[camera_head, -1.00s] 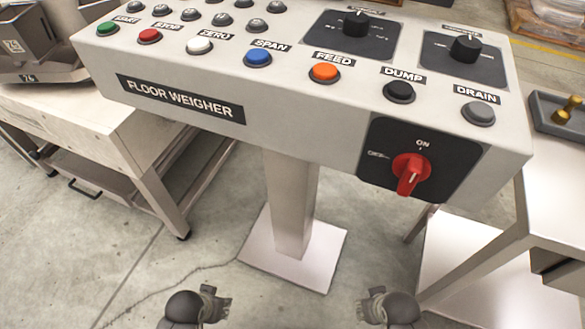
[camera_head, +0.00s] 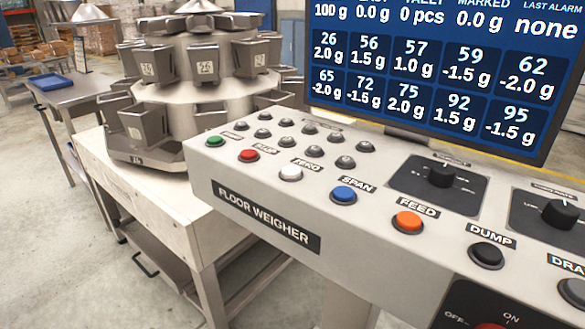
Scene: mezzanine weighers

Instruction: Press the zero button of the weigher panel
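The weigher panel (camera_head: 420,270) is a pale grey sloped console labelled FLOOR WEIGHER. Its zero button (camera_head: 291,173) is white and round, with the ZERO label just behind it. The red button (camera_head: 249,155) is to its left and the blue SPAN button (camera_head: 343,195) to its right. The green button (camera_head: 215,141) is at the far left of the row. Nothing covers the zero button. Neither of my grippers shows in the current view.
A screen (camera_head: 440,70) with weight readings stands behind the panel. A multihead weigher (camera_head: 190,60) sits on a steel table (camera_head: 150,205) at left. Also on the panel are an orange FEED button (camera_head: 408,222), a black DUMP button (camera_head: 486,256) and dark knobs (camera_head: 441,176).

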